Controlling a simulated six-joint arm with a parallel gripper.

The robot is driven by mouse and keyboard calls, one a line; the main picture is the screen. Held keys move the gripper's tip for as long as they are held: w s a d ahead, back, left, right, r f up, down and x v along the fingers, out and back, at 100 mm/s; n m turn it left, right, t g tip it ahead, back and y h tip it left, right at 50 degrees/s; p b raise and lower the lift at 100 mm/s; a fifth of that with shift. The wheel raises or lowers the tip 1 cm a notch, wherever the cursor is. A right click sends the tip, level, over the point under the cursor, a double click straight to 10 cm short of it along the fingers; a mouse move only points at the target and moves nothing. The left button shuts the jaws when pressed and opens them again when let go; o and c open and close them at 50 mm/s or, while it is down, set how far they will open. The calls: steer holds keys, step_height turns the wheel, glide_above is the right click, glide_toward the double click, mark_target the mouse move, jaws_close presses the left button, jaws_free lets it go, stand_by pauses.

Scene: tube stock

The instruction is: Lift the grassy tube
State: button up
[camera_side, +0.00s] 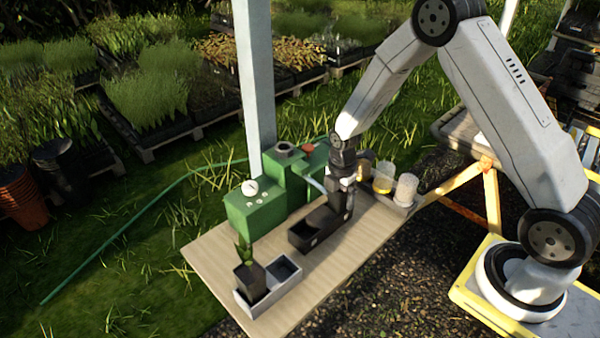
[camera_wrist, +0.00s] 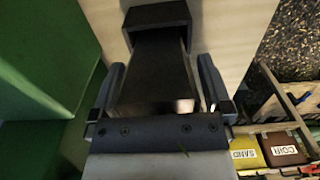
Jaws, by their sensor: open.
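My gripper (camera_side: 342,190) points down over the far end of a black two-part holder (camera_side: 303,236) on the wooden table. In the wrist view the fingers of my gripper (camera_wrist: 160,88) are apart, one on each side of a dark, square, tapering tube (camera_wrist: 155,70). I cannot tell whether they touch it. A thin green sliver shows by the gripper's crossbar, but the tube's top contents are mostly hidden. The near part of the holder looks empty; it also shows in the wrist view (camera_wrist: 158,14). Another dark tube with a leafy green plant (camera_side: 244,262) stands in a pale two-part tray (camera_side: 262,303).
A green machine (camera_side: 255,212) stands close to the left of my gripper. A jar with yellow contents (camera_side: 384,178) and a white container (camera_side: 405,190) stand to the right. The table's front edge is clear.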

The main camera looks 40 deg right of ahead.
steer(key=c, duration=1.3)
steer(key=shift+c, duration=0.2)
steer(key=shift+r, duration=0.1)
steer(key=shift+r, duration=4.95)
